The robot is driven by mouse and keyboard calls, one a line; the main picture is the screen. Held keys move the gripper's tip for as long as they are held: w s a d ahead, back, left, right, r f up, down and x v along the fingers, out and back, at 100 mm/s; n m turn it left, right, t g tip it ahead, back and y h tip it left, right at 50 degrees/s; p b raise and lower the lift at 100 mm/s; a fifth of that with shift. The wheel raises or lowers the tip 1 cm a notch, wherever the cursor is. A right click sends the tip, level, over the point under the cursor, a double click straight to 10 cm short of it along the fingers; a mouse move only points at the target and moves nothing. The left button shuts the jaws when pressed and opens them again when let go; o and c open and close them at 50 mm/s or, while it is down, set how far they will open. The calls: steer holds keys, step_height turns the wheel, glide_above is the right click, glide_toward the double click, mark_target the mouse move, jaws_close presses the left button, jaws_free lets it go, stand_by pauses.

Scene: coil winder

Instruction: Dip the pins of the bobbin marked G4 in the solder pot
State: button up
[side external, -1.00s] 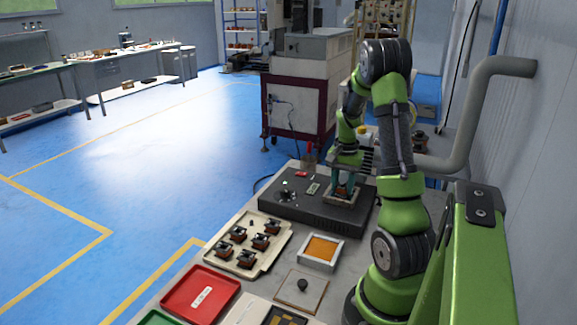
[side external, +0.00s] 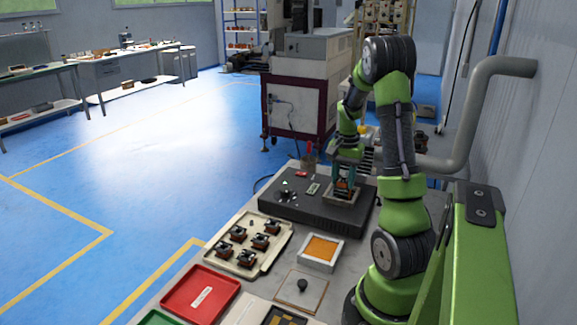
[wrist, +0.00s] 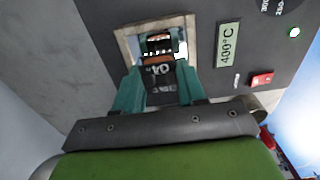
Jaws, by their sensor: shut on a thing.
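My gripper (side external: 344,178) is shut on a dark bobbin with an orange-brown winding (side external: 342,185). In the wrist view, the bobbin (wrist: 158,72) sits between my teal fingertips (wrist: 157,68); its pale marking appears upside down and is hard to read. The solder pot is a square, pale-rimmed opening (wrist: 124,38) in the dark unit, with bright silvery solder showing beside the bobbin. In the side view, the bobbin is over the pot (side external: 357,197). The pins' tips are hidden, so I cannot tell whether they touch the solder.
The dark unit (side external: 290,207) has a 400°C display (wrist: 228,44) and a red switch (wrist: 262,79). A cream tray (side external: 248,268) holds several bobbins. An amber-filled square dish (side external: 320,250), a lidded plate (side external: 302,290) and a red tray (side external: 200,293) stand nearer the camera.

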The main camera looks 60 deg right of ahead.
steer(key=shift+r, duration=1.7)
